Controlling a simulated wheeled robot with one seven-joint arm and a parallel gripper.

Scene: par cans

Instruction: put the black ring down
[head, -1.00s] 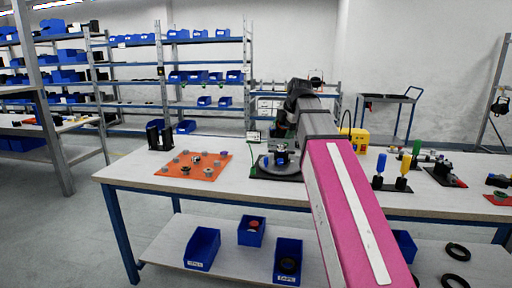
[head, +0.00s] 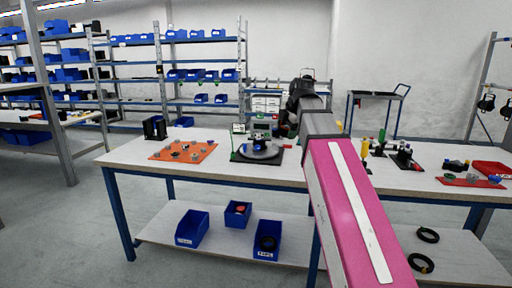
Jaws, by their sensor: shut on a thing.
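My arm reaches forward over the table, its pink link in front and its dark wrist behind. My gripper (head: 287,127) is partly seen past the wrist, low near the right side of the turntable. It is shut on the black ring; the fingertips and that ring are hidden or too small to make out. Whether it touches anything below cannot be told. Other black rings lie on the lower shelf, one (head: 428,235) behind another (head: 420,263). A dark ring (head: 267,243) sits in a blue bin.
The worktable (head: 222,180) carries an orange board (head: 183,150) with several round parts, a turntable fixture (head: 258,151), black uprights (head: 155,127), bottles and a red tray (head: 492,168) at right. Blue bins stand on the lower shelf. Bare tabletop shows along the front edge.

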